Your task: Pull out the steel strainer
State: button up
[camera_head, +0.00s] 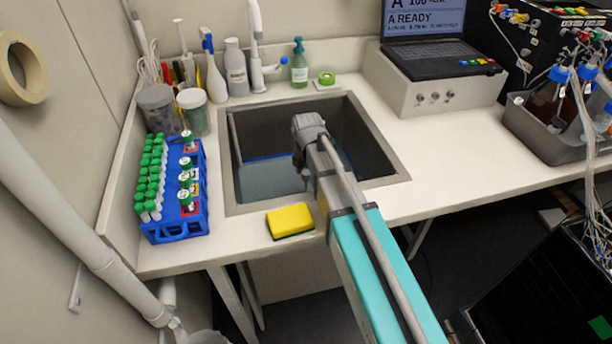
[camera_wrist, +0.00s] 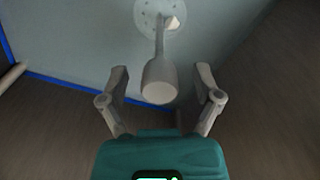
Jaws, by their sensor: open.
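The steel strainer (camera_wrist: 158,82) shows in the wrist view as a pale, rounded knob on a thin stem. The stem leads up to a round perforated disc at the sink floor near the top edge. My gripper (camera_wrist: 161,72) is open, with one finger to each side of the knob and a visible gap on both sides. I cannot tell whether the fingertips are level with the knob. In the head view my arm reaches down into the sink (camera_head: 228,170), and it hides the strainer and my fingers.
The sink's dark walls surround my gripper. A yellow sponge (camera_head: 290,221) lies at the front rim. A blue tube rack (camera_head: 176,229) stands left of the sink. Bottles, including a green soap bottle (camera_head: 299,68), and a tap line the back.

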grip_shut()
jog(key=shift+r+p, duration=1.5)
dwell(1.3)
jog(key=shift+r+p, duration=1.4)
